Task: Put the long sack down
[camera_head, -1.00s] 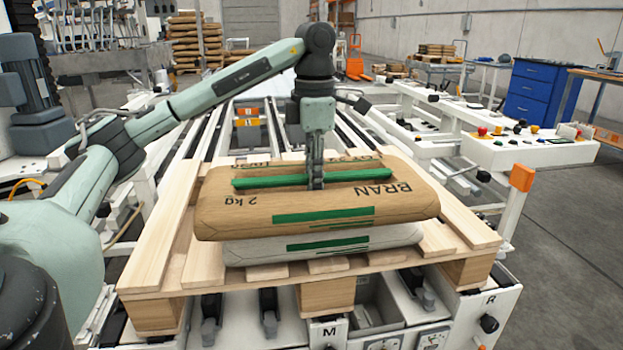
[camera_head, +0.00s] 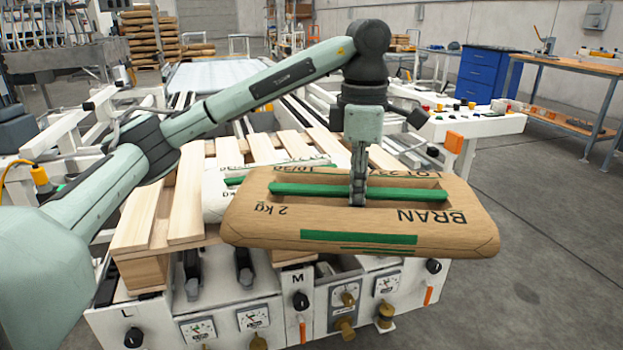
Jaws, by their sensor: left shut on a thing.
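The long sack (camera_head: 350,218) is brown, printed BRAN and 2 kg, with green bands and a green raised strip (camera_head: 300,189) along its top. My left gripper (camera_head: 358,195) is shut on this strip at about the sack's middle. The sack hangs level, in front of and partly over the right part of a wooden pallet (camera_head: 187,205). A white sack (camera_head: 214,190) lies on the pallet behind it, largely hidden by it. Whether the brown sack touches anything below cannot be told. My right gripper is not in view.
The pallet rests on a white conveyor frame with gauges and knobs on its front (camera_head: 225,318). Bare pallet boards show at the left and back. A control desk (camera_head: 470,122) with an orange box stands at the right. Open grey floor (camera_head: 540,270) lies at the front right.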

